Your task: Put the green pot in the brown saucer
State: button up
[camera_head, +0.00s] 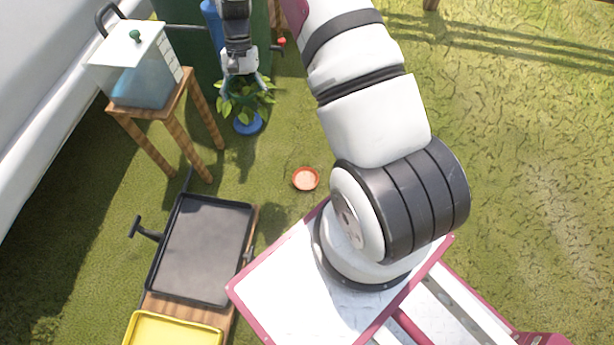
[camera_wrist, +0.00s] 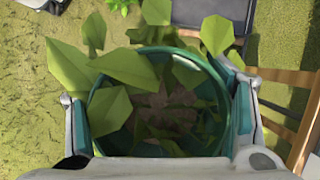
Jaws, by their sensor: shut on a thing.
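The green pot (camera_wrist: 218,76) holds a leafy plant and soil, seen from above in the wrist view. My gripper (camera_head: 240,68) has one finger on each side of the pot and is shut on it. In the head view the leaves (camera_head: 245,100) hide most or all of the pot. The brown saucer (camera_head: 305,179) is a small, empty, orange-brown dish on the grass, below and to the right of my gripper in the picture. It stands apart from the pot.
A blue saucer (camera_head: 248,124) shows just below the leaves. A wooden stand (camera_head: 150,112) with a lidded clear tank (camera_head: 145,85) is to the left. A dark tray (camera_head: 203,250) and a yellow tray (camera_head: 172,330) are lower left. Grass around the brown saucer is clear.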

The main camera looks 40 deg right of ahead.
jog(key=s+d+f+m+t+y+p, duration=0.1)
jog(key=s+d+f+m, duration=0.1)
jog(key=d+f+m, duration=0.45)
jog(key=s+d+f+m+t, duration=0.15)
jog(key=d+f, duration=0.25)
jog(key=f, duration=0.6)
jog(key=s+d+f+m+t+y+p, duration=0.1)
jog(key=s+d+f+m+t, duration=0.1)
jog(key=d+f+m, duration=0.45)
jog(key=s+a+f+m+t+h, duration=0.25)
jog(key=s+f+m, duration=0.25)
jog(key=s+f, duration=1.25)
jog(key=b, duration=1.2)
send_near(298, 171)
jog(key=shift+w+a+f, duration=0.2)
jog(key=shift+w, duration=0.2)
jog(key=shift+w+a+f, duration=0.15)
jog(key=shift+w+a, duration=0.05)
jog(key=shift+w, duration=0.2)
jog(key=shift+s+f+b, duration=0.1)
jog(key=shift+f+b, duration=0.75)
jog(key=shift+f, duration=0.8)
